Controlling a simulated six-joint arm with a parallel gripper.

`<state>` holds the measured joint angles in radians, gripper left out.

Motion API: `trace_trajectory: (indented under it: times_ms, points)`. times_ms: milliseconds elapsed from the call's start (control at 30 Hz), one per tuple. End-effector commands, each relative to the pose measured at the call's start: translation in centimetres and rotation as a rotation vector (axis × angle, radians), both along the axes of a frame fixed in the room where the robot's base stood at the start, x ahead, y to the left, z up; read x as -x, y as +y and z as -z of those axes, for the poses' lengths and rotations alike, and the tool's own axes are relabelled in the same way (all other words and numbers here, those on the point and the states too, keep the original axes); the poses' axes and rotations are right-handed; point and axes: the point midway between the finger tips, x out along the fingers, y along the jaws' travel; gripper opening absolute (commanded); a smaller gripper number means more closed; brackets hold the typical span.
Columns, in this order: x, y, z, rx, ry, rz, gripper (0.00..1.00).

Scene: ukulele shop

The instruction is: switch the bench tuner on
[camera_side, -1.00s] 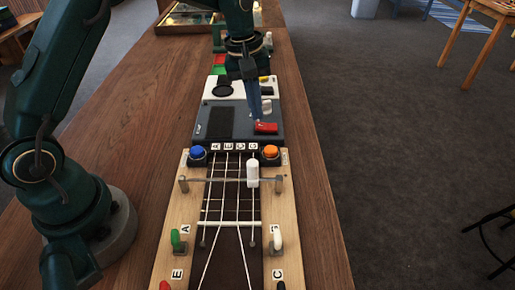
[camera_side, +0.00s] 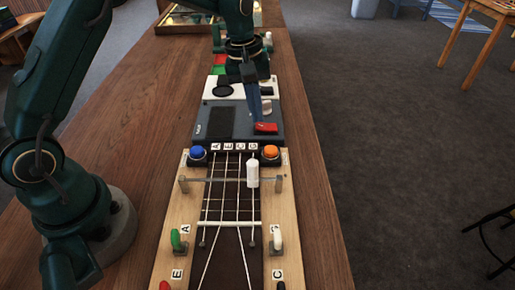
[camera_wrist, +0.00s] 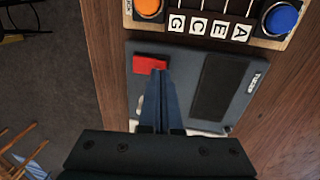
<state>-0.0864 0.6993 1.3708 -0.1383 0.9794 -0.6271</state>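The bench tuner (camera_side: 205,131) is a flat dark grey box on the wooden bench, beyond the lettered end of the ukulele board. It has a dark, unlit screen (camera_side: 221,123) and a red rocker switch (camera_side: 265,128). In the wrist view the tuner (camera_wrist: 187,61) shows its screen (camera_wrist: 218,86) and the red switch (camera_wrist: 149,64). My gripper (camera_side: 257,122) points down with its blue fingers together and nothing between them. Its fingertips (camera_wrist: 158,72) are at the edge of the red switch and seem to touch it. They hide part of the switch.
The board (camera_side: 170,236) in front carries a blue button (camera_side: 197,152), an orange button (camera_side: 270,151), strings, and white and green levers. A white device (camera_side: 213,90) stands behind the tuner. The bench (camera_side: 120,130) is clear on the left.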

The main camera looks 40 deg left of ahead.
Motion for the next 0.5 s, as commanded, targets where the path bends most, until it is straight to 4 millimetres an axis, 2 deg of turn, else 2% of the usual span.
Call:
trace_trajectory:
  times_ms: [500]
  points:
    - [0.00,-0.01,0.77,0.001,0.001,0.000,0.00]
